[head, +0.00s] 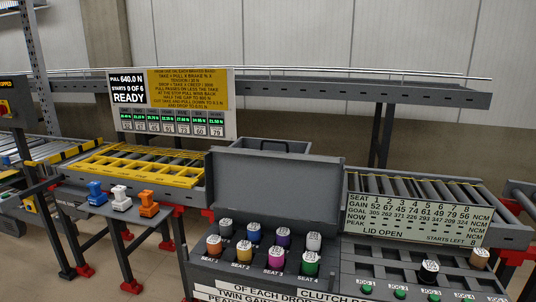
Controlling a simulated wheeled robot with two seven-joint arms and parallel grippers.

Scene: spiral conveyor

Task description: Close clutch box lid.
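The clutch box (203,262) is a dark grey box in the lower middle of the head view. Its lid (278,183) stands raised at the back, and the sign to the right reads "LID OPEN". Several capped cylinders in different colours sit in its seats, among them a green one (310,264) and a magenta one (276,258). Neither of my grippers is in view.
A sign panel with seat readings (415,208) stands right of the lid. Blue, white and orange pieces (149,205) stand at left. Roller conveyors (395,187) run behind.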

